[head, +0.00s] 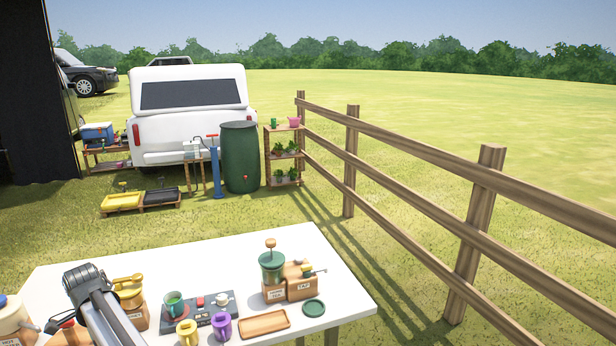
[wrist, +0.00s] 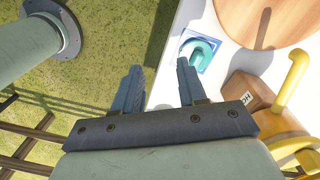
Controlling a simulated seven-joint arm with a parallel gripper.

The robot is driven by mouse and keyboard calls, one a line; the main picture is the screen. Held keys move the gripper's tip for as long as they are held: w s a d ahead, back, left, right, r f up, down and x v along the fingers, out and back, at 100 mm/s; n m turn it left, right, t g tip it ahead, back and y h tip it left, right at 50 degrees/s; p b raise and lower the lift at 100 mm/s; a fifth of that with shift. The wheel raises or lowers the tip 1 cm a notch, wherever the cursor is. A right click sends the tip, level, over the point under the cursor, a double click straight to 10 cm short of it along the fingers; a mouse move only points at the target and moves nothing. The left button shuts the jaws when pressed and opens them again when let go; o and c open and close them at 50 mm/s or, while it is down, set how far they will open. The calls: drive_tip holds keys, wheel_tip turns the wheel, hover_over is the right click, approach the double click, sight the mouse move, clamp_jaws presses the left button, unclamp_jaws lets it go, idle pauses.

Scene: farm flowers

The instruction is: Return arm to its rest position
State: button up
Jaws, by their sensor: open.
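My gripper (wrist: 161,85) shows in the wrist view with its two dark blue-grey fingers apart and nothing between them. It hangs near the edge of the white table (wrist: 181,22), partly over the grass. In the head view my arm (head: 101,306) rises at the lower left in front of the table; the gripper itself cannot be made out there.
Near the gripper are a teal curved piece on a blue square (wrist: 198,52), a round wooden piece (wrist: 265,18) and a yellow handle (wrist: 292,80). The table also holds a green grinder (head: 272,266), purple cup (head: 221,326), yellow cup (head: 187,332) and wooden tray (head: 264,322).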

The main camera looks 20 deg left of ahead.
drive_tip(key=s+d+f+n, duration=0.2)
drive_tip(key=d+f+n, duration=0.6)
drive_tip(key=d+f, duration=0.2)
drive_tip(key=w+d+f+g+h, duration=0.1)
drive_tip(key=w+d+f+h, duration=0.1)
drive_tip(key=w+d+f, duration=1.35)
drive_tip(key=w+d+f+g, duration=0.1)
drive_tip(key=w+d+f, duration=0.15)
drive_tip(key=d, duration=0.55)
drive_tip(key=w+d+f+m, duration=0.1)
drive_tip(key=d+f, duration=0.3)
drive_tip(key=d, duration=0.3)
drive_tip(key=w+d+f+g, duration=0.1)
drive_tip(key=d+f, duration=0.2)
drive_tip(key=d, duration=0.5)
drive_tip(key=s+d+f+m+g, duration=0.1)
drive_tip(key=s+d+f, duration=0.15)
drive_tip(key=d, duration=0.45)
drive_tip(key=s+d+f, duration=0.1)
drive_tip(key=d+f, duration=0.2)
drive_tip(key=d, duration=0.5)
drive_tip(key=s+d+f+m+g, duration=0.1)
drive_tip(key=d+f, duration=0.1)
drive_tip(key=d, duration=0.5)
drive_tip(key=s+d+f+m+g+y, duration=0.1)
drive_tip(key=s+d+f+y, duration=0.1)
drive_tip(key=s+d, duration=1.2)
drive_tip(key=shift+s+d+f+g, duration=0.3)
drive_tip(key=shift+s+d+f, duration=0.15)
drive_tip(key=shift+s, duration=0.25)
